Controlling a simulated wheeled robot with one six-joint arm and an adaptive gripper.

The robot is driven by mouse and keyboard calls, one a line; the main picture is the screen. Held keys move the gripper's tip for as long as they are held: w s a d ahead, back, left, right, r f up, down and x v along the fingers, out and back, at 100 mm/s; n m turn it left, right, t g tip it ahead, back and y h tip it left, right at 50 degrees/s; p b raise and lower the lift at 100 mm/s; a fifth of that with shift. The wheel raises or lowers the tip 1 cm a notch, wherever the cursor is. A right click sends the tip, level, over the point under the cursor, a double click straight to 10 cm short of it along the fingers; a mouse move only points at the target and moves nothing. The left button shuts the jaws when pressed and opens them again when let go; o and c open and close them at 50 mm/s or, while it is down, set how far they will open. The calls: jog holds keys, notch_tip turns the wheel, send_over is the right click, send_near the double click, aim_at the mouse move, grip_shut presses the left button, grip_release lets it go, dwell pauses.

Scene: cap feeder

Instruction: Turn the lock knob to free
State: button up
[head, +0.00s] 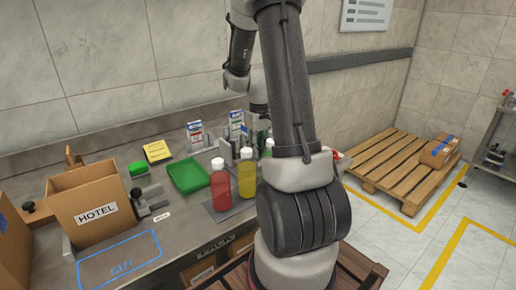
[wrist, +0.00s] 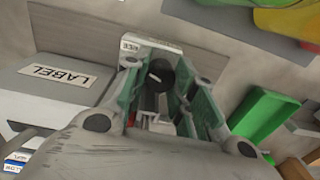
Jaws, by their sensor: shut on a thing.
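In the wrist view, the green-sided fingers of my gripper (wrist: 165,78) are closed around the dark round lock knob (wrist: 158,72). A short pale mark shows on the knob. A white plate (wrist: 131,46) beside it carries letters that read "REE", the rest hidden. A little red shows low between the fingers. In the head view, my gripper is mostly lost among the feeder parts (head: 226,152) behind my arm, and the knob cannot be made out there.
A grey block marked LABEL (wrist: 60,76) lies beside my gripper in the wrist view. A green tray (head: 188,174), a red bottle (head: 220,188) and a yellow bottle (head: 246,181) stand nearby. Cartons (head: 195,135) stand behind; a HOTEL box (head: 92,190) is at left.

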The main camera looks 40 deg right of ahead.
jog(key=shift+m, duration=0.9)
jog(key=o, duration=1.1)
jog(key=shift+c, duration=0.2)
notch_tip(320, 180, up, 12)
jog(key=shift+d, duration=0.15)
